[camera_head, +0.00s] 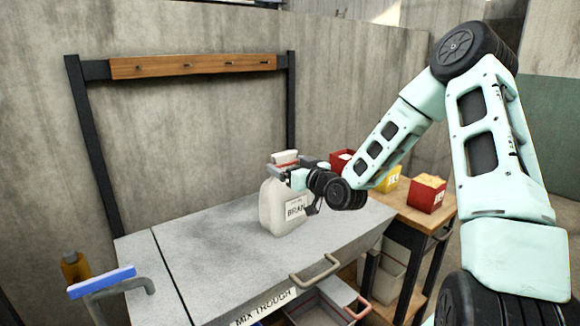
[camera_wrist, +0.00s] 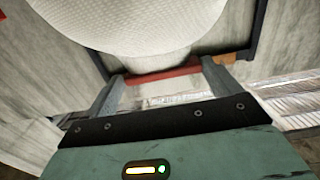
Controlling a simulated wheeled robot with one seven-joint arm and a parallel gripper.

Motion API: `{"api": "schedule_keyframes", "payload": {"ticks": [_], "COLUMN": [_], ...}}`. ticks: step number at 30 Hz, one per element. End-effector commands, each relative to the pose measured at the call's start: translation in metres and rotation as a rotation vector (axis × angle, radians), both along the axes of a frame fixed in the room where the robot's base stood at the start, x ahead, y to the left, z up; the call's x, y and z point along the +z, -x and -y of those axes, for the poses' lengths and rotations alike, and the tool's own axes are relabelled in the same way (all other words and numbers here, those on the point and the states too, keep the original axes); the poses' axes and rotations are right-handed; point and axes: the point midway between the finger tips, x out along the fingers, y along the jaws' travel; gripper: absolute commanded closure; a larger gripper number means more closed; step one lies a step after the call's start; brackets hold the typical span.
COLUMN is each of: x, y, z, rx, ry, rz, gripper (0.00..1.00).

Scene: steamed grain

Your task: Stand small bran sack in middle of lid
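The small bran sack (camera_head: 283,210) is pale cream with a printed BRAN label and a red band at its top. It is upright over the grey lid (camera_head: 215,250) of the mix trough, right of the lid's middle in the head view. I cannot tell whether its base touches the lid. My gripper (camera_head: 286,168) is at the sack's top and appears shut on its neck. In the wrist view, the fingers of my gripper (camera_wrist: 163,88) are on either side of the neck, and the sack's body (camera_wrist: 125,25) fills the top.
A wooden side table (camera_head: 440,215) at the right holds a red box (camera_head: 427,194) and a yellow box (camera_head: 388,180). A handle (camera_head: 315,270) is on the trough's front. The lid's left part is clear.

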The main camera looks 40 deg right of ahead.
Motion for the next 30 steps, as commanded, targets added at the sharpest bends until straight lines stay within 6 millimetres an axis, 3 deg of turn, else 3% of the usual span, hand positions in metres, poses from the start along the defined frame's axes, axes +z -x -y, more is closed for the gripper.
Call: {"api": "schedule_keyframes", "payload": {"ticks": [8,24,30], "x": [0.001,0.001,0.009], "y": [0.006,0.099,0.099], "z": [0.001,0.004,0.007], "rx": [-0.001,-0.001,0.002], "ry": [0.001,0.002,-0.006], "rz": [0.0,0.0,0.002], "gripper": [0.1,0.1,0.1]}}
